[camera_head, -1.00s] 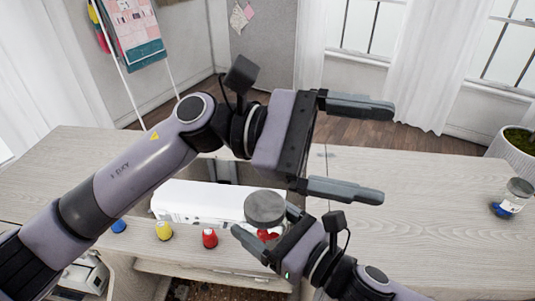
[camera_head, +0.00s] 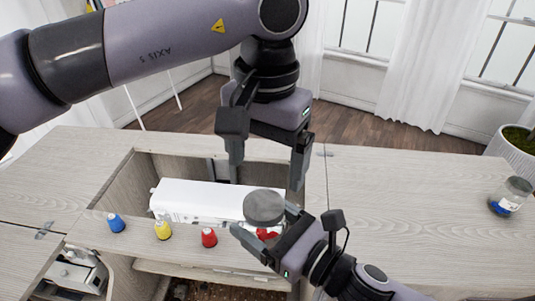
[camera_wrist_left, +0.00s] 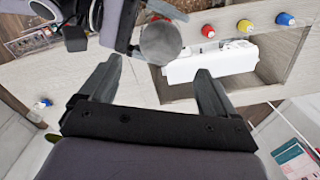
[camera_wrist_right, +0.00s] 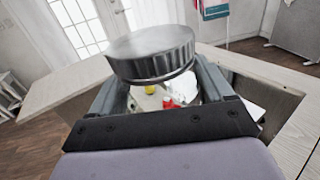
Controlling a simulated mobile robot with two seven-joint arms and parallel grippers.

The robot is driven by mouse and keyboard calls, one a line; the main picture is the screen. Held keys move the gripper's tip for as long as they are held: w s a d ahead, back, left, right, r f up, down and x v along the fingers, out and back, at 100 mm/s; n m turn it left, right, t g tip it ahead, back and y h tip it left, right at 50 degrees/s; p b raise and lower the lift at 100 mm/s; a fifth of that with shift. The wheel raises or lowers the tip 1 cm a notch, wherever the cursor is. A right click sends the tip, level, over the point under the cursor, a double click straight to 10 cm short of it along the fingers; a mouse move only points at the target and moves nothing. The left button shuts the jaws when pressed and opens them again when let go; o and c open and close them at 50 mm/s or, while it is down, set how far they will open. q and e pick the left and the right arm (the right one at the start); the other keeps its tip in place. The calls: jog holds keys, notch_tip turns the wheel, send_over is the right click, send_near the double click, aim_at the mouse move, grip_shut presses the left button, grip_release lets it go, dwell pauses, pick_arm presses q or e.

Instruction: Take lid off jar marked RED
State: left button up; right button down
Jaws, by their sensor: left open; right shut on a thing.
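The jar in my right gripper (camera_head: 264,224) has a wide round grey lid (camera_head: 263,206) on top, and red (camera_head: 266,234) shows below it. The lid looks ribbed and fills the upper middle of the right wrist view (camera_wrist_right: 150,52); the glass below is mostly hidden by the lid and jaws. The right gripper is shut on the jar. My left gripper (camera_head: 267,182) is open and empty, pointing down, above and behind the jar in the head view. In the left wrist view the lid (camera_wrist_left: 160,44) shows beyond and between its open fingers, apart from them.
A white sewing machine (camera_head: 200,200) lies in the cabinet opening behind the jar. Blue (camera_head: 116,223), yellow (camera_head: 163,230) and red (camera_head: 208,238) spools stand along the front edge. A blue-labelled jar (camera_head: 511,196) stands far right. The right tabletop (camera_head: 410,205) is largely clear.

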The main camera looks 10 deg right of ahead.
aim_at(266, 203)
pick_arm(q)
notch_tip(266, 203, down, 8)
jog(key=shift+r, duration=0.25)
